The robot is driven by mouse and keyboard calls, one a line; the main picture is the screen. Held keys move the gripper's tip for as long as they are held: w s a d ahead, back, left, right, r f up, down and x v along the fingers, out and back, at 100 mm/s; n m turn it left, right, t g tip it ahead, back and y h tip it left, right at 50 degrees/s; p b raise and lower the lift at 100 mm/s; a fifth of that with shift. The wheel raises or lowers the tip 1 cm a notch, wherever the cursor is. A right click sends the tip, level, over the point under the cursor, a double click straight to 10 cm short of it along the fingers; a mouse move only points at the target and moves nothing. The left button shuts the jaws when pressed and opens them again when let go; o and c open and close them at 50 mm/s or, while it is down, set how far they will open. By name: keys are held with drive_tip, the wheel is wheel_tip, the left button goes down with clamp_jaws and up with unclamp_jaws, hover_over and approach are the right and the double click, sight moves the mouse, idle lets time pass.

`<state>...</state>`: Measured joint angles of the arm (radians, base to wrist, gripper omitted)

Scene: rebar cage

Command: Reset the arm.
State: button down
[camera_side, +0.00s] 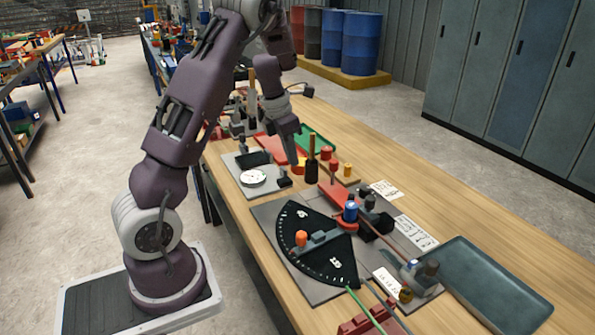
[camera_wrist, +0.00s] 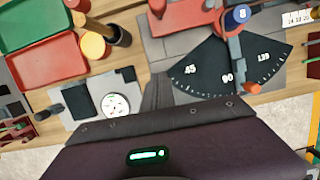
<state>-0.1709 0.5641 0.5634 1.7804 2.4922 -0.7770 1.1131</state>
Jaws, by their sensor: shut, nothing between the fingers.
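My gripper (camera_side: 291,131) hangs above the workbench, pointing down, with its fingers shut and empty. In the wrist view its dark fingers (camera_wrist: 157,88) stick out above the grey board's near edge. The bending board (camera_side: 268,212) carries a black angle dial (camera_side: 318,247) with white numbers, a red lever arm (camera_side: 335,200) and a blue-capped post (camera_side: 350,211). The dial also shows in the wrist view (camera_wrist: 215,72). My gripper is apart from the board and its lever.
A plate with a round white gauge (camera_side: 253,177) lies left of the board. Red (camera_wrist: 30,72) and green (camera_wrist: 33,17) trays and a dark brush-like holder (camera_side: 312,165) stand near my gripper. An empty grey-blue tray (camera_side: 490,280) lies at right. Lockers (camera_side: 500,75) and drums (camera_side: 362,42) stand beyond.

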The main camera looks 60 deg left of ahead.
drive_tip(key=w+d+r+n+t+y, duration=0.1)
drive_tip(key=w+d+r+n+t, duration=0.4)
drive_tip(key=w+r+n+t, duration=0.45)
drive_tip(key=s+d+r+n+y, duration=0.35)
drive_tip(key=s+r+n, duration=0.25)
drive_tip(key=r+n, duration=0.5)
drive_tip(key=s+d+f+n+g+h, duration=0.2)
drive_tip(key=s+d+n, duration=0.6)
drive_tip(key=s, duration=0.4)
drive_tip(key=s+d+f+n+g+h, duration=0.2)
drive_tip(key=s+d+f+n+g, duration=0.2)
drive_tip(key=s+d+n, duration=0.4)
drive_tip(key=s+d, duration=0.2)
drive_tip(key=s, duration=0.1)
drive_tip(key=shift+s+d+f+g, duration=0.3)
drive_tip(key=shift+s+f+g, duration=0.05)
drive_tip(key=shift+f, duration=0.05)
drive_tip(key=shift+h, duration=0.25)
